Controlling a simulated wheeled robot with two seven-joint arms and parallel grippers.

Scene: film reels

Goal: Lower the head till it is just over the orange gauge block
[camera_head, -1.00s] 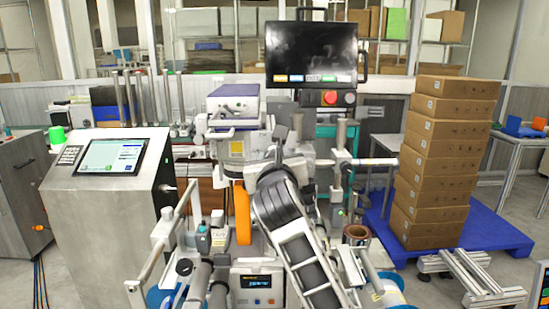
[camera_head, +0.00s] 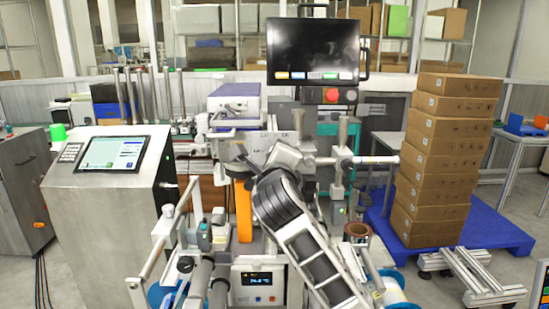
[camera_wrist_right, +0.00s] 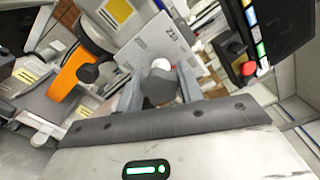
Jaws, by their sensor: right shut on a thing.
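The orange gauge block (camera_head: 243,215) stands upright in the middle of the machine, and it shows at the left of the right wrist view (camera_wrist_right: 72,76). The pale grey head (camera_head: 228,147) is above it, below the purple-topped box (camera_head: 233,104). The gap between head and block is hard to judge because parts overlap there. My right gripper (camera_head: 265,156) is in front of the head's right side. In the right wrist view my right gripper (camera_wrist_right: 170,92) is shut on a dark grey knob (camera_wrist_right: 158,90). My left gripper is not in view.
A small readout (camera_head: 256,280) is lit below the block; its digits are too small to read surely. A black monitor (camera_head: 313,51) with a red button hangs behind. A tablet console (camera_head: 110,154) stands left. Stacked cartons (camera_head: 440,160) stand on a blue pallet at right.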

